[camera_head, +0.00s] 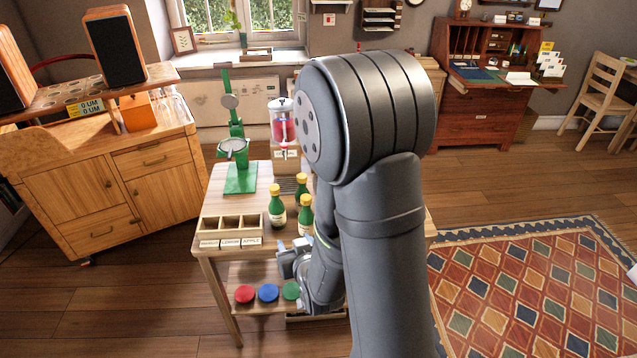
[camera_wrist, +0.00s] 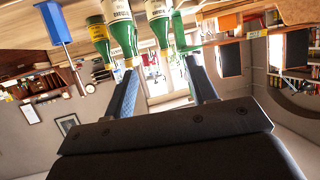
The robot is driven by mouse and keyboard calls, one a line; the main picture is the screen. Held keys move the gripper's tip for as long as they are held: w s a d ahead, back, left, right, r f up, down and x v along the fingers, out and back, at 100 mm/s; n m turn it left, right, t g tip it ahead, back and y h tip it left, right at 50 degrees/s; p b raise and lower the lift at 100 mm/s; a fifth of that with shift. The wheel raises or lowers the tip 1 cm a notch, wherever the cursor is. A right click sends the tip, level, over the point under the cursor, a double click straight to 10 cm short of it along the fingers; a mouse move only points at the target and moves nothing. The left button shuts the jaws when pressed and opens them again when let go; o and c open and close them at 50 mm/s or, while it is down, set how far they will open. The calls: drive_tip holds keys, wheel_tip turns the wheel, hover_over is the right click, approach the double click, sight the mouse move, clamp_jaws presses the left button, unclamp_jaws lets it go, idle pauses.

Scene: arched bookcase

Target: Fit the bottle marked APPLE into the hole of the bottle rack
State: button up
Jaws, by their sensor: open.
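Three green bottles with yellow caps stand upright on the small wooden table: a left one (camera_head: 277,207), a rear one (camera_head: 301,190) and a front right one (camera_head: 305,214). Which one is marked APPLE cannot be read. The wooden bottle rack (camera_head: 230,234) is left of them, with three square holes in a row that look empty; its right label reads APPLE. My gripper (camera_head: 290,251) is open and empty at the table's front edge, in front of the bottles. In the wrist view the bottles appear inverted beyond my open gripper (camera_wrist: 160,68), the right bottle (camera_wrist: 160,27) nearly between the fingertips.
A green press (camera_head: 238,150) stands at the table's back left, and a drink dispenser (camera_head: 283,125) at the back. Red (camera_head: 244,294), blue (camera_head: 268,292) and green (camera_head: 291,290) discs lie lower, below the tabletop. My arm hides the table's right side.

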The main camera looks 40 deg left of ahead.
drive_tip(key=t, duration=0.1)
approach(276, 199)
drive_tip(key=shift+m+y, duration=0.3)
drive_tip(key=shift+y, duration=0.1)
drive_tip(key=w+a+f, duration=0.2)
drive_tip(key=a+f, duration=0.1)
drive_tip(key=a, duration=0.1)
drive_tip(key=shift+w+f, duration=0.1)
drive_tip(key=shift+w, duration=0.3)
drive_tip(key=shift+r+x, duration=0.2)
drive_tip(key=shift+x, duration=1.3)
drive_tip(key=shift+r+x, duration=0.2)
drive_tip(key=shift+x, duration=1.3)
drive_tip(key=shift+w, duration=0.1)
drive_tip(key=shift+r, duration=0.1)
clamp_jaws()
